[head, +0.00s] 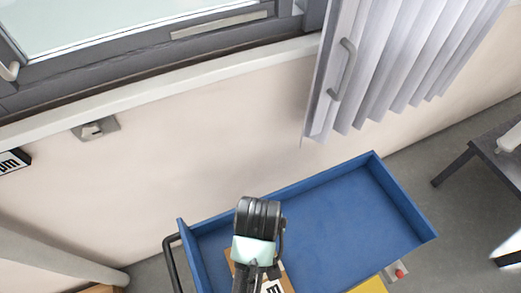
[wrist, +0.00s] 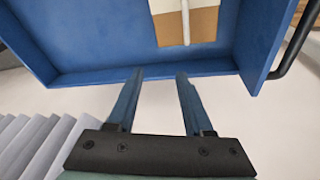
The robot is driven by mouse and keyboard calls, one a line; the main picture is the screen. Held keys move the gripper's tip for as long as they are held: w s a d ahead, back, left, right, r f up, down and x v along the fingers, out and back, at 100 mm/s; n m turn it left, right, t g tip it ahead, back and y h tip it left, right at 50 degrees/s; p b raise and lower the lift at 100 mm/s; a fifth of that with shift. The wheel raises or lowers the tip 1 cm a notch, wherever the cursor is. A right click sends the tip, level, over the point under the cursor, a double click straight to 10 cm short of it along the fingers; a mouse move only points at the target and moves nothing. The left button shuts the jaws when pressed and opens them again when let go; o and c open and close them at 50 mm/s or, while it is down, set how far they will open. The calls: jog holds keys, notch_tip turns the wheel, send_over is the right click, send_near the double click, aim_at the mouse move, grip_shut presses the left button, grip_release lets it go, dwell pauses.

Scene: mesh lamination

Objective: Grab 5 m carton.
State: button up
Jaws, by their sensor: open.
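My gripper (wrist: 161,74) is open and empty. Its two fingers are apart, with their tips over the tray's edge in the picture, short of the carton. I cannot tell their height above it.
The tray has a black handle (head: 172,262) at its left end. A yellow piece (head: 370,286) is in front. A window (head: 150,25) and pale blinds (head: 385,65) are on the wall behind. A dark table (head: 502,150) stands at right. The tray's right part is empty.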

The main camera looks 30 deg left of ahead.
jog(key=s+f, duration=0.2)
jog(key=f, duration=0.1)
jog(key=s+f+g, duration=0.1)
jog(key=s+f, duration=0.1)
jog(key=f, duration=0.1)
jog(key=s+d+f+g, duration=0.1)
jog(key=s+f, duration=0.1)
jog(key=f, duration=0.2)
jog(key=shift+s+n+h, duration=0.15)
jog(key=shift+n+h, duration=0.15)
jog(key=shift+n, duration=0.1)
jog(key=shift+d+f, duration=0.2)
jog(key=shift+f, duration=2.8)
grip_shut()
